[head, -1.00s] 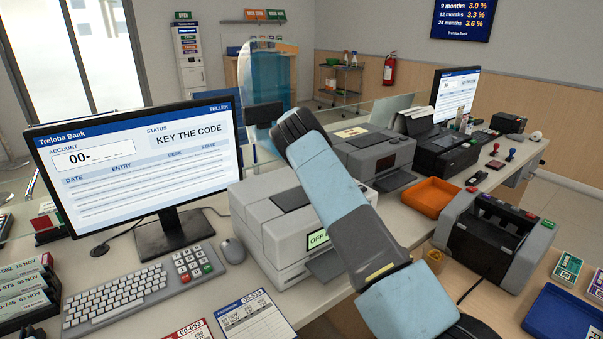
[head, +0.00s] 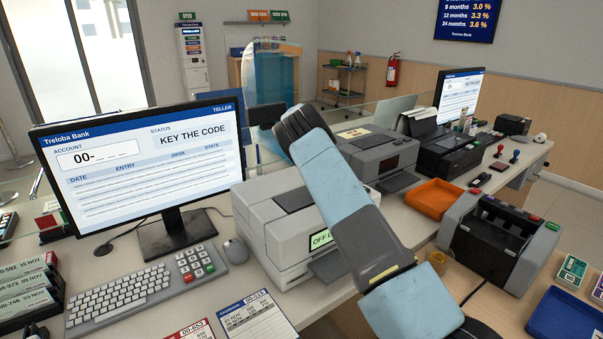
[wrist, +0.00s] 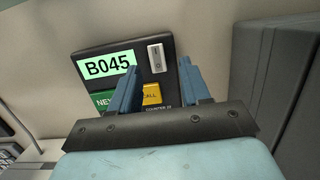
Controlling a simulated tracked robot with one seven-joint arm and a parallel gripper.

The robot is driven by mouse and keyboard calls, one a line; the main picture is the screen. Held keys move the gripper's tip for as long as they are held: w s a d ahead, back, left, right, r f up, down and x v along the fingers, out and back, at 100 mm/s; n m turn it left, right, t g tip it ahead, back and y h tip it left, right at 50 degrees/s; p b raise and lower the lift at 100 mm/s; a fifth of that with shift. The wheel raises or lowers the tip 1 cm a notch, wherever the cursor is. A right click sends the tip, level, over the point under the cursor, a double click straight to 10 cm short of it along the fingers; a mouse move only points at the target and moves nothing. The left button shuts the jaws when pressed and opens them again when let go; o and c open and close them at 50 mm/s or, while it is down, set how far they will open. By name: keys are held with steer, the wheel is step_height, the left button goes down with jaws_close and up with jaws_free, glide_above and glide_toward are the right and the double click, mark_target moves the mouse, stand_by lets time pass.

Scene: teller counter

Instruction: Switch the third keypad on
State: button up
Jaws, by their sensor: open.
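In the wrist view, a black counter keypad (wrist: 106,52) has a lit green display reading B045. It has a green button (wrist: 105,100), a yellow CALL button (wrist: 152,93) and a pale rocker switch (wrist: 157,55). The rocker's exact tilt is hard to tell. My gripper (wrist: 158,65) is open, its blue fingers pointing at the keypad on either side of the rocker and yellow button. I cannot tell whether they touch it. The fingers partly cover the green button and lower label. In the head view my arm reaches over the counter; the fingers and this keypad cannot be made out.
A Treloba Bank monitor (head: 150,165), keyboard (head: 120,300) and grey printer (head: 290,235) stand left of and below my arm. An orange tray (head: 432,199) and a banknote machine (head: 497,240) are to its right. In the wrist view a grey box (wrist: 270,75) stands right of the gripper.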

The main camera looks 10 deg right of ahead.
step_height(320, 180, up, 12)
steer(key=s, duration=0.1)
steer(key=shift+s+d+f, duration=0.2)
steer(key=shift+s+d, duration=0.15)
steer(key=shift+d, duration=0.1)
